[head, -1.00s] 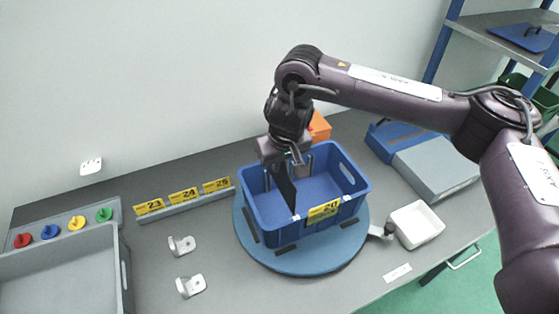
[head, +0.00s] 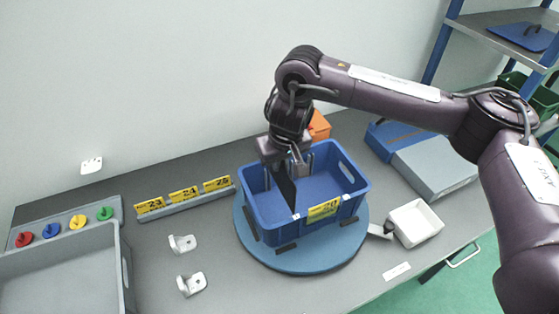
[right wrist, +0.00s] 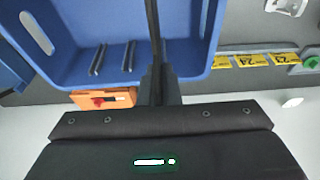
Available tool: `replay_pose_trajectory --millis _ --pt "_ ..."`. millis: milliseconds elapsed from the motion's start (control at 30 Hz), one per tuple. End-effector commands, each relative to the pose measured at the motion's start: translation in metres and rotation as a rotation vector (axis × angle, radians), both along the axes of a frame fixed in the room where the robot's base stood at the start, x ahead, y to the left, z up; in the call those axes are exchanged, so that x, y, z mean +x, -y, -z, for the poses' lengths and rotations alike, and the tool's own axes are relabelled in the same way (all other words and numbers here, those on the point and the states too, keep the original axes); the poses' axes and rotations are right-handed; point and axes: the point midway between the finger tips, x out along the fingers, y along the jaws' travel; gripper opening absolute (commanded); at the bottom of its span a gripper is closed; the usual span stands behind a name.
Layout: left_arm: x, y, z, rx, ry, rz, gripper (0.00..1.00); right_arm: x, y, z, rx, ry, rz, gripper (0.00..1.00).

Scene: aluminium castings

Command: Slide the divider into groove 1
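The divider (head: 285,191) is a thin black plate. It stands steeply inside the blue crate (head: 275,228), towards the crate's left part. In the right wrist view the divider (right wrist: 152,28) shows edge-on as a dark line over the crate (right wrist: 190,65). My right gripper (head: 284,163) is above the crate, pointing down, shut on the divider's upper part. The right wrist view shows dark ribs (right wrist: 114,60) on the crate's inner wall, apart from the divider. I cannot tell which groove is groove 1, nor whether the divider's edges sit in any groove. My left gripper is out of view.
The crate stands on a round blue turntable (head: 300,264). A white tray (head: 416,222) and a grey-blue box (head: 436,168) are to the right. A strip with yellow number tags (head: 184,195), white brackets (head: 190,284) and a grey tray (head: 122,270) are to the left. An orange bin (head: 320,127) is behind.

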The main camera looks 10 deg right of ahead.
Motion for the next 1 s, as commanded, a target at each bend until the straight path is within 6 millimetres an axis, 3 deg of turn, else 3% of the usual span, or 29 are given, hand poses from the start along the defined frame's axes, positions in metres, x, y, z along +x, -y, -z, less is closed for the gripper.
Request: replay_pose_trajectory --millis 1000 --pt "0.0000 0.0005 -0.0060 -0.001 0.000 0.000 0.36 0.0002 -0.0003 -0.0005 0.000 0.001 0.000 0.00"
